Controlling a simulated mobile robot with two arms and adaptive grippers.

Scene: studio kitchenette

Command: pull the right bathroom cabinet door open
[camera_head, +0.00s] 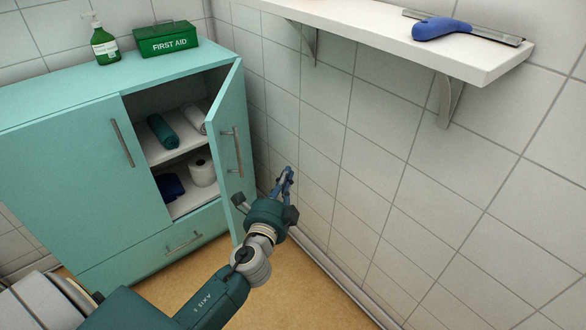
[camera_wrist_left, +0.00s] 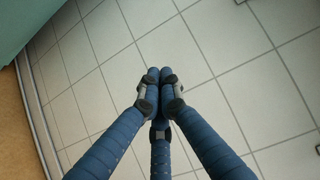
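The teal bathroom cabinet (camera_head: 75,145) stands at the left. Its right door (camera_head: 229,118) is swung wide open, hinged at the right, with a metal bar handle (camera_head: 237,152) on its face. My left gripper (camera_head: 287,175) is to the right of the open door, in the space between door and tiled wall, clear of the handle. In the left wrist view its fingertips (camera_wrist_left: 160,78) meet with nothing between them. A teal surface shows at that view's top left corner. My right gripper is not in view.
The open compartment holds rolled towels (camera_head: 162,131), a toilet roll (camera_head: 202,170) and a dark blue item. A soap bottle (camera_head: 105,45) and a first aid box (camera_head: 166,40) stand on top. A white wall shelf (camera_head: 390,35) holds a blue-handled squeegee (camera_head: 441,29).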

